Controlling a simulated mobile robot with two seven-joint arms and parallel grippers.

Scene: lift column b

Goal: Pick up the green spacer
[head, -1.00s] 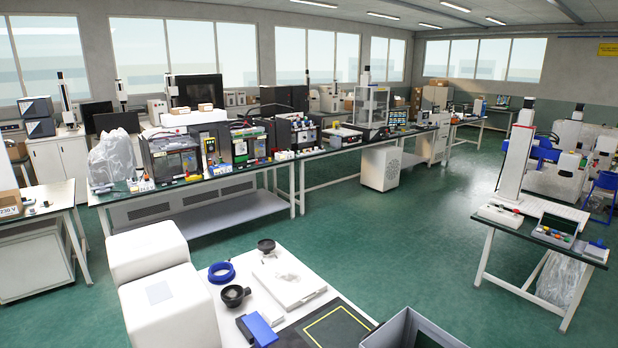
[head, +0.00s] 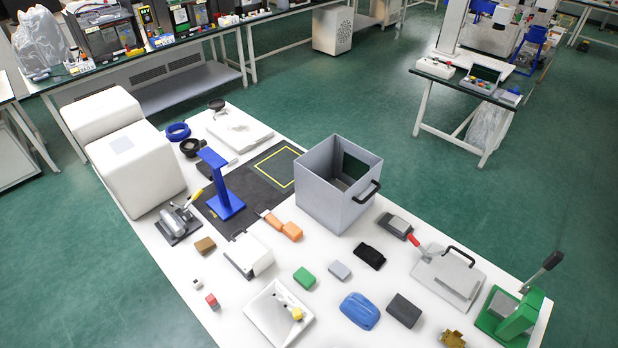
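A small green block (head: 304,278), which looks like the green spacer, lies flat on the white table (head: 225,318). It sits between a white tray on its left and a small grey block (head: 339,270) on its right. Nothing covers it. Neither of my grippers shows in the head view.
Around it lie a white tray (head: 268,318) with small parts, a white box (head: 247,255), a blue rounded case (head: 360,310) and a black block (head: 370,256). A tall grey bin (head: 325,202) stands behind. A green lever press (head: 512,318) stands at the right.

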